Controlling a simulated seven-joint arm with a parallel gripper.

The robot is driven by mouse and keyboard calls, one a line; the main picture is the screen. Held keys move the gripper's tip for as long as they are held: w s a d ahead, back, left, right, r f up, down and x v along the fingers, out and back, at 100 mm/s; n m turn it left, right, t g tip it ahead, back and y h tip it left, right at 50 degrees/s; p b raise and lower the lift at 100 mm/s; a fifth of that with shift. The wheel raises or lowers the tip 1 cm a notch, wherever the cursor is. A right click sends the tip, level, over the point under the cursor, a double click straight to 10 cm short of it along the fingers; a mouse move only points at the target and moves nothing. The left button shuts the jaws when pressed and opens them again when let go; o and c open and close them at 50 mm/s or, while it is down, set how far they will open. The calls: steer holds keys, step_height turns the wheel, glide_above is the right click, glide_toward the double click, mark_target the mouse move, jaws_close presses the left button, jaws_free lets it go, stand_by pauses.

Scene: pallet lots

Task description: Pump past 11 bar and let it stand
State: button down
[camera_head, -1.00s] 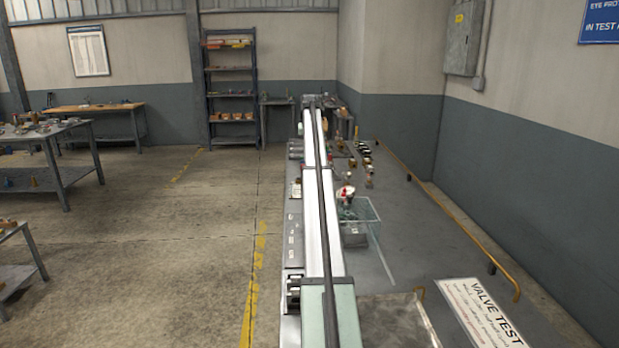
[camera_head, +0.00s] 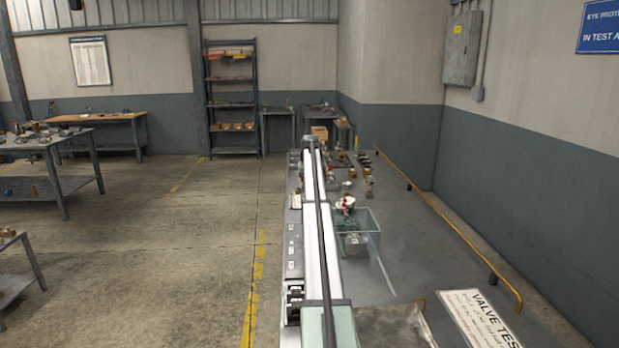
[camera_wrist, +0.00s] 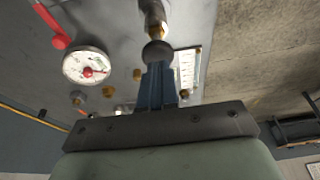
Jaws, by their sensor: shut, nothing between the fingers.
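In the wrist view my gripper (camera_wrist: 158,82) is shut, its blue fingers together, with nothing between them. Its tips are at a dark round knob (camera_wrist: 157,53) on a metal stem; I cannot tell whether they touch it. A round white gauge (camera_wrist: 87,66) with a red centre is to the left of the fingers; its reading is too small to make out. A red lever handle (camera_wrist: 55,28) is above the gauge. A white scale plate (camera_wrist: 187,70) is partly hidden behind the fingers. In the head view my arm hides the gripper.
A clear open box (camera_head: 357,238) stands on the grey bench right of my arm, with a red and white fitting (camera_head: 345,204) at it. Several brass fittings (camera_head: 368,176) lie farther back. A yellow rail (camera_head: 460,235) edges the bench. A tray (camera_head: 390,327) is in front.

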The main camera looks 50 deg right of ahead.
steer(key=shift+f, duration=0.55)
steer(key=shift+f, duration=1.9)
steer(key=shift+s, duration=0.1)
steer(key=shift+r, duration=0.5)
steer(key=w+v, duration=0.1)
steer(key=v, duration=1.2)
steer(key=shift+d+r, duration=0.3)
steer(key=shift+r, duration=0.1)
